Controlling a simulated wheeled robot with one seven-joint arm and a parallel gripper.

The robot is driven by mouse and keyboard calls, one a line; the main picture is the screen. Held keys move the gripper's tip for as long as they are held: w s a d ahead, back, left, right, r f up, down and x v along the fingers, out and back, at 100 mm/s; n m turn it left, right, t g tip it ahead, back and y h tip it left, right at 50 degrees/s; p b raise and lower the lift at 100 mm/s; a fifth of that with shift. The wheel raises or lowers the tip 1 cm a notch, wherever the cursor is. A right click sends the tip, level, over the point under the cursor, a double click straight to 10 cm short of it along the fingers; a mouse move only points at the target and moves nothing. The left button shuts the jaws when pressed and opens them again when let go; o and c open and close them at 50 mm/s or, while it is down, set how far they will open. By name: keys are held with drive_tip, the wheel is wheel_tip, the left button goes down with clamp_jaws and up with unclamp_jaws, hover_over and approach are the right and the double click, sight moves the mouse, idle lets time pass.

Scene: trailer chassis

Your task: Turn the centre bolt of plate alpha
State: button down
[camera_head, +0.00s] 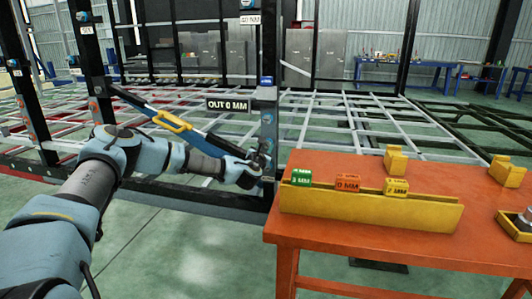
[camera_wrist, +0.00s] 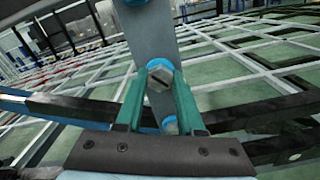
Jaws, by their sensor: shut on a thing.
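The grey plate (camera_wrist: 152,38) carries bolts with blue rings. In the wrist view its middle bolt (camera_wrist: 159,82) sits between the green fingertips of my gripper (camera_wrist: 160,76), which are shut on its head. One bolt (camera_wrist: 135,2) shows above it at the picture's edge and another (camera_wrist: 170,125) below, partly hidden by my gripper. In the head view the plate (camera_head: 267,103) is on a dark upright post, and my gripper (camera_head: 265,160) reaches its lower part from the left. No plate name is readable. A sign (camera_head: 229,105) beside it reads "OUT 0 MM".
An orange table (camera_head: 360,250) stands close to the right of the post. Its yellow rack (camera_head: 370,211) holds a green block (camera_head: 301,178), an orange block (camera_head: 347,183) and a yellow block (camera_head: 396,187). Frame bars (camera_head: 340,125) spread behind; green floor (camera_head: 190,245) is clear in front.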

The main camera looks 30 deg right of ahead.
drive_tip(key=m+b, duration=0.2)
drive_tip(key=m, duration=0.3)
drive_tip(key=shift+f+m+b, duration=0.15)
drive_tip(key=shift+m+b, duration=0.15)
drive_tip(key=shift+m, duration=0.1)
drive_tip(key=m+b, duration=0.1)
drive_tip(key=m, duration=0.3)
drive_tip(key=shift+s+b, duration=0.1)
drive_tip(key=shift+b, duration=0.25)
drive_tip(key=m+b, duration=0.1)
drive_tip(key=m, duration=0.4)
drive_tip(key=shift+b, duration=0.4)
drive_tip(key=m+b, duration=0.2)
drive_tip(key=m, duration=0.3)
drive_tip(key=shift+f, duration=0.1)
drive_tip(key=m+b, duration=0.2)
drive_tip(key=m, duration=0.3)
drive_tip(key=shift+f, duration=0.1)
drive_tip(key=m+b, duration=0.2)
drive_tip(key=m, duration=0.2)
drive_tip(key=m+b, duration=0.2)
drive_tip(key=m, duration=0.3)
drive_tip(key=shift+m, duration=0.4)
drive_tip(key=shift+m+b, duration=0.7)
drive_tip(key=shift+m, duration=0.9)
